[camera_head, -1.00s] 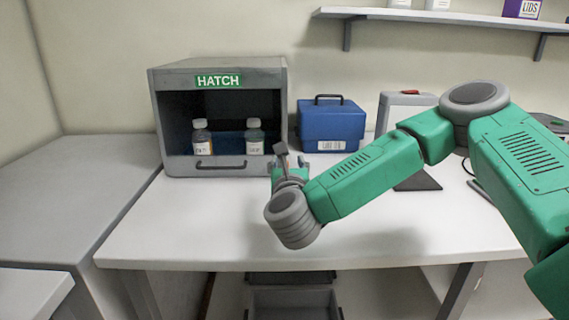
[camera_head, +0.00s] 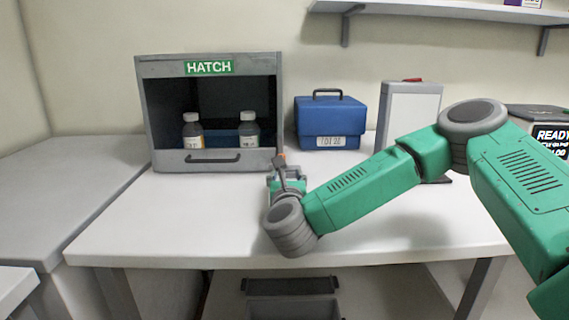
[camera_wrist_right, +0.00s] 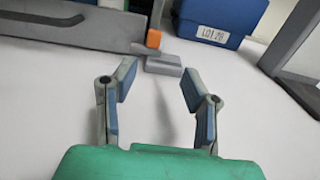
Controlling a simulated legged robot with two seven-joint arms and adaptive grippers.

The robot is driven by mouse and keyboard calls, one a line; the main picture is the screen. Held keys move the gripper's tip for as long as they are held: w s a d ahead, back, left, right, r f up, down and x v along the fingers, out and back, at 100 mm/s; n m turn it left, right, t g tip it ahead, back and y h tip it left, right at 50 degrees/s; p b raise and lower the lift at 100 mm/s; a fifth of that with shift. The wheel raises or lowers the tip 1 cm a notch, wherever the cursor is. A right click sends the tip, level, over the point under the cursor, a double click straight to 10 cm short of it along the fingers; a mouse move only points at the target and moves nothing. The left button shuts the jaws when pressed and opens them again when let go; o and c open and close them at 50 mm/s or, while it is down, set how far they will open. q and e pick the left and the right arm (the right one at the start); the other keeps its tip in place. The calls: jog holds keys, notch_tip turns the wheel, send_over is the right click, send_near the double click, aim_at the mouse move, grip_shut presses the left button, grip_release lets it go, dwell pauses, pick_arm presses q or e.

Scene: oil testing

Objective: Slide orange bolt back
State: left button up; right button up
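The orange bolt (camera_wrist_right: 153,38) shows in the right wrist view as a small orange block at the right end of the hatch's lower front bar (camera_wrist_right: 80,32). A grey block (camera_wrist_right: 163,65) sits just below it. In the head view the bolt (camera_head: 281,159) is a tiny orange spot at the hatch box's lower right corner. My right gripper (camera_wrist_right: 158,80) is open and empty, its two fingers spread on either side of the grey block and just short of it. It also shows in the head view (camera_head: 286,181), partly hidden by its own wrist. My left gripper is out of view.
The grey hatch box (camera_head: 146,110) stands open with two bottles (camera_head: 193,131) (camera_head: 249,130) inside. A blue case (camera_head: 330,115) and a grey-white panel (camera_head: 410,112) stand right of it. A display (camera_head: 553,138) reads READY. The white table (camera_head: 180,215) is clear in front.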

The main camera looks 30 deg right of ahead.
jog(key=x, duration=0.6)
jog(key=a+x, duration=0.1)
jog(key=x, duration=0.3)
jog(key=shift+w+r+b, duration=0.15)
jog(key=shift+w+b, duration=0.15)
jog(key=shift+w+d, duration=0.25)
jog(key=shift+d, duration=0.3)
jog(key=shift+a, duration=0.3)
jog(key=shift+c, duration=1.2)
jog(key=shift+a, duration=0.15)
grip_shut()
